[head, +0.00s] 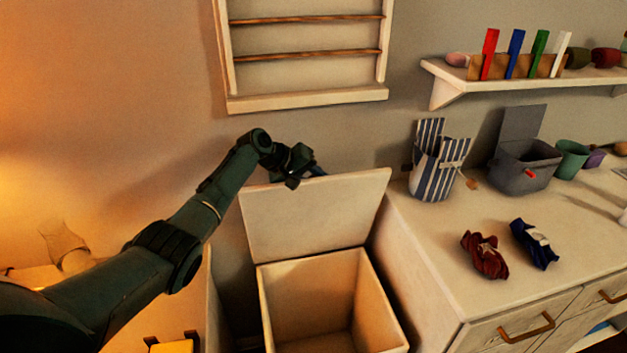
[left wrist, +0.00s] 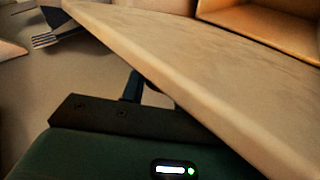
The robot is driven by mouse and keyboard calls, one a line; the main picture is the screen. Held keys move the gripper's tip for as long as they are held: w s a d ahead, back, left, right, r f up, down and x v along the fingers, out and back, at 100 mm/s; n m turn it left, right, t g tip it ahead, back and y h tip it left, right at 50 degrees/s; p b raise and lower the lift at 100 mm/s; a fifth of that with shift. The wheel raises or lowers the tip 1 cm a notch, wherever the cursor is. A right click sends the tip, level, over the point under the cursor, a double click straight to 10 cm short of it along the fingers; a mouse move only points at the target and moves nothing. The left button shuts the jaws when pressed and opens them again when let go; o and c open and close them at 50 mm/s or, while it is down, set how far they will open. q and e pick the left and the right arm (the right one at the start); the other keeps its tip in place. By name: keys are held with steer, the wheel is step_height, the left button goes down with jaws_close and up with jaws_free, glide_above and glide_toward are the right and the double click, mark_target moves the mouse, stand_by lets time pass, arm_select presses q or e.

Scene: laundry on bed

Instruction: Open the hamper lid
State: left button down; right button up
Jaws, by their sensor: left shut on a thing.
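The cream hamper (head: 375,305) stands open in the head view, and its inside looks empty. Its lid (head: 315,218) is raised, standing nearly upright at the back of the opening. My left gripper (head: 308,174) is at the lid's top edge and shut on it. In the left wrist view the lid (left wrist: 190,70) crosses the picture diagonally, close to a dark finger of the left gripper (left wrist: 135,88). The fingertips are mostly hidden behind the lid. My right gripper is not in view.
A white dresser (head: 430,260) stands right of the hamper, bearing a red cloth bundle (head: 484,255), a blue one (head: 534,243), a striped bag (head: 436,168) and a grey bin (head: 525,165). A wall rack (head: 305,102) hangs above the lid. A shelf (head: 520,80) is at upper right.

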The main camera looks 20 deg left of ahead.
arm_select(q)
steer(key=shift+w+a, duration=0.1)
steer(key=shift+w, duration=0.15)
steer(key=c, duration=1.1)
jaws_free()
steer(key=shift+s, duration=0.1)
steer(key=v, duration=1.3)
steer(key=shift+a, duration=0.1)
